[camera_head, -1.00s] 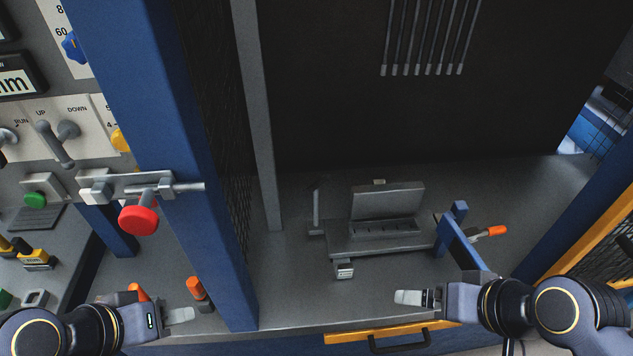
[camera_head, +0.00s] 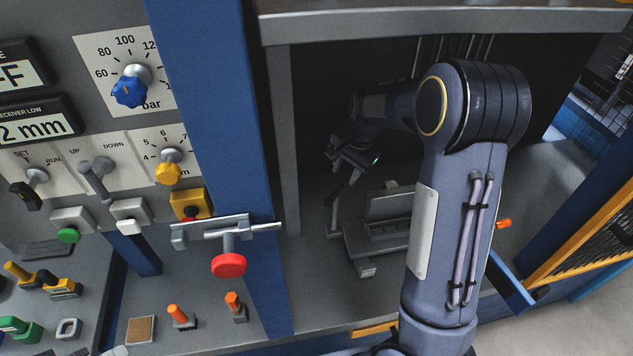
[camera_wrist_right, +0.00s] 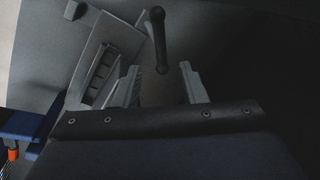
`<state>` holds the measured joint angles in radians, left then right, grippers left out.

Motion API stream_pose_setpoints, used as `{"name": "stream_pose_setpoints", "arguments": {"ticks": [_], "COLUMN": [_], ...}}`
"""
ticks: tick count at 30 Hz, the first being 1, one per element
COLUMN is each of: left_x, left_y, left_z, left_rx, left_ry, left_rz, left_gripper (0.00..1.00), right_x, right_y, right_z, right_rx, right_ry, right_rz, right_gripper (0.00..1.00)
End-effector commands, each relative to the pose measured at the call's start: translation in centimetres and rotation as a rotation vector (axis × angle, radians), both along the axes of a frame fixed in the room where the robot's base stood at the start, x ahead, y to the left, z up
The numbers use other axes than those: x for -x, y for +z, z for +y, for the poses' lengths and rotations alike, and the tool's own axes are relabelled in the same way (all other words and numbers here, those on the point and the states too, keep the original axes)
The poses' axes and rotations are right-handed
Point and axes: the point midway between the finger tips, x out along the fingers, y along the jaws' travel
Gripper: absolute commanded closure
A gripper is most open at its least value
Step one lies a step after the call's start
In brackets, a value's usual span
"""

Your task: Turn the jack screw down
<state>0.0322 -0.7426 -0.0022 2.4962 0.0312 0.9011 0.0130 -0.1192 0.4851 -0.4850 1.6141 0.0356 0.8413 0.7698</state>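The jack screw (camera_head: 334,215) is a slim upright post at the left end of the grey block fixture in the cabinet. In the right wrist view a dark bar with a ball end (camera_wrist_right: 158,38) stands above a grey round body, in line with the gap between my fingers. My right gripper (camera_head: 348,176) is at the screw's top, and its fingers (camera_wrist_right: 158,88) are apart, one on each side of the bar. I cannot tell whether they touch it. A pale tip at the bottom left of the head view may be my left gripper (camera_head: 118,350); the rest is out of frame.
The grey block fixture (camera_head: 388,236) with a raised lid lies right of the screw. A blue post (camera_head: 215,130) and a latch with a red knob (camera_head: 229,265) stand left of the opening. The cabinet's top edge (camera_head: 400,22) is above my arm.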

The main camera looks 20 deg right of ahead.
Motion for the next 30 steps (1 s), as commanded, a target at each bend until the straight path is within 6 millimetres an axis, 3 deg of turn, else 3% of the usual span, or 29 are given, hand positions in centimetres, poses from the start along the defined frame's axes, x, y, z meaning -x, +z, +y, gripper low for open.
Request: {"name": "stream_pose_setpoints", "arguments": {"ticks": [15, 27, 30], "left_x": [0.0, 0.0, 0.0], "left_y": [0.6, 0.7, 0.7], "left_z": [0.0, 0.0, 0.0], "left_rx": [0.000, 0.000, 0.000], "left_ry": [0.000, 0.000, 0.000], "left_rz": [0.000, 0.000, 0.000], "left_gripper": [0.64, 0.64, 0.64], "right_x": [-1.3, -1.5, -1.4], "right_y": [-6.8, -7.7, -7.7], "right_z": [0.5, 0.6, 0.6], "right_rx": [0.002, 0.003, 0.003], "right_ry": [-0.003, -0.003, -0.003], "right_rz": [0.006, 0.002, 0.002], "right_gripper": [0.62, 0.62, 0.75]}}
